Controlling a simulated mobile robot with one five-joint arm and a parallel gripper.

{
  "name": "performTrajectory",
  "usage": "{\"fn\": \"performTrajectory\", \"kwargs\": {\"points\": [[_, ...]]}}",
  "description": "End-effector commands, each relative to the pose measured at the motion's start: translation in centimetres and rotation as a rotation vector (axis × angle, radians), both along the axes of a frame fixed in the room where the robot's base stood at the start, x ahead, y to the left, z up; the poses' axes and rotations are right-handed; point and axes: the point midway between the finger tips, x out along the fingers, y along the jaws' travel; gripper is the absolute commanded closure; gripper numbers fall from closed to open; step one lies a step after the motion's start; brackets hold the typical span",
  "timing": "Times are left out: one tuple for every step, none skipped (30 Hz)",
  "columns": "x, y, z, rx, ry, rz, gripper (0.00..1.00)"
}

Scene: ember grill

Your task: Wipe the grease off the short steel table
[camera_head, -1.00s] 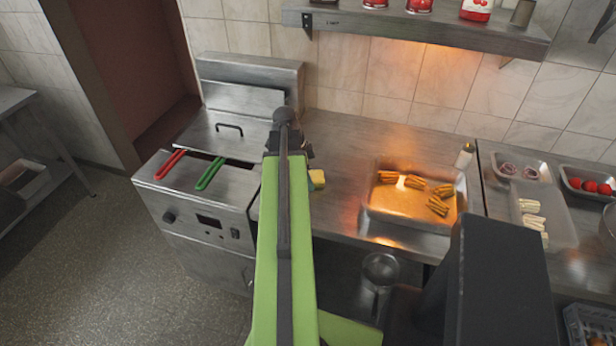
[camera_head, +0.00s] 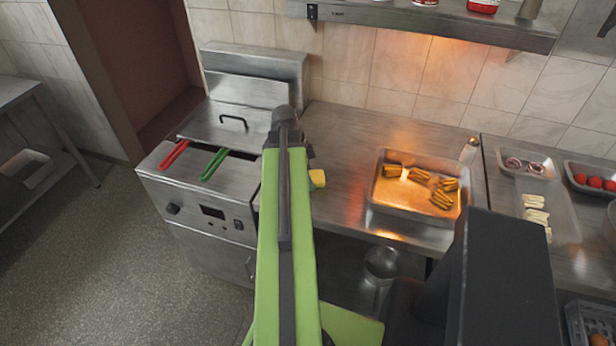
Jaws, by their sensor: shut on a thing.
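The short steel table (camera_head: 345,130) stands right of the fryer, with a warm orange glow on its top. I cannot make out a distinct grease patch on it. My green arm crosses the middle of the view and hides the table's left part. My gripper (camera_head: 308,172) is mostly hidden behind the arm's end, over the table's left side. It is shut on a small yellow block, like a sponge (camera_head: 318,179), whose right end shows. I cannot tell whether the sponge touches the table top.
A steel tray (camera_head: 405,212) with fried sticks sits on the table's right half, beside a small shaker (camera_head: 469,150). The fryer (camera_head: 205,190) with red and green handles is at left. A wall shelf (camera_head: 400,17) hangs above. Food trays (camera_head: 550,215) stand further right.

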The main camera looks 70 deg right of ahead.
Motion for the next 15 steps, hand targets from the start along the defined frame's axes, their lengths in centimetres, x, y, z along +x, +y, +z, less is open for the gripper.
{"fn": "performTrajectory", "kwargs": {"points": [[0.1, -0.6, 0.0, -0.002, -0.001, 0.000, 0.74], [0.1, -1.0, 0.0, -0.002, -0.001, 0.000, 0.74], [0.2, -1.4, 0.1, -0.002, -0.001, 0.000, 0.74], [0.2, -1.7, 0.1, -0.002, -0.001, 0.000, 0.74], [0.2, -2.1, 0.1, -0.002, -0.001, 0.000, 0.74], [0.2, -2.5, 0.1, -0.002, -0.001, 0.000, 0.74], [0.2, -2.8, 0.1, -0.002, -0.001, 0.000, 0.74], [0.3, -3.1, 0.1, -0.002, -0.001, 0.000, 0.74], [0.2, -3.4, 0.2, -0.002, -0.001, 0.000, 0.74], [0.3, -3.6, 0.2, -0.002, -0.001, 0.000, 0.74], [0.2, -3.7, 0.2, -0.002, -0.001, 0.000, 0.74], [0.2, -3.7, 0.2, -0.002, -0.001, 0.000, 0.74], [0.2, -3.7, 0.2, -0.002, -0.001, 0.001, 0.74], [0.2, -3.7, 0.2, -0.002, -0.001, 0.001, 0.74], [0.2, -3.7, 0.2, -0.002, -0.001, 0.001, 0.74]]}}
